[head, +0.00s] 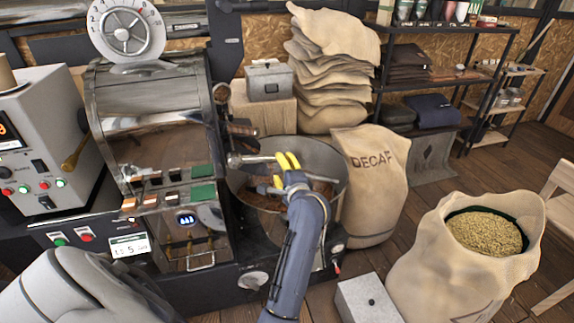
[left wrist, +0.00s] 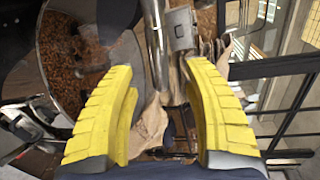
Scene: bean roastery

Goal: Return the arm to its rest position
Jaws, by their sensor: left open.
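My left gripper (head: 288,161) has yellow fingers and is over the round cooling tray (head: 335,165) of the roaster, beside a metal handle-like part (head: 250,159). In the left wrist view my left gripper (left wrist: 162,72) has its two ribbed yellow fingers wide apart, with nothing gripped between them. Brown beans (left wrist: 75,65) lie in the tray at the left of that view. My blue-grey forearm rises from the bottom of the head view and hides part of the tray. My right gripper is not in view.
The roaster drum (head: 150,110) and a control box (head: 35,140) stand at left. A DECAF sack (head: 370,180) is close right of the tray. An open sack (head: 440,270) of pale beans and a grey box (head: 368,300) are at lower right. A shelf (head: 440,85) stands behind.

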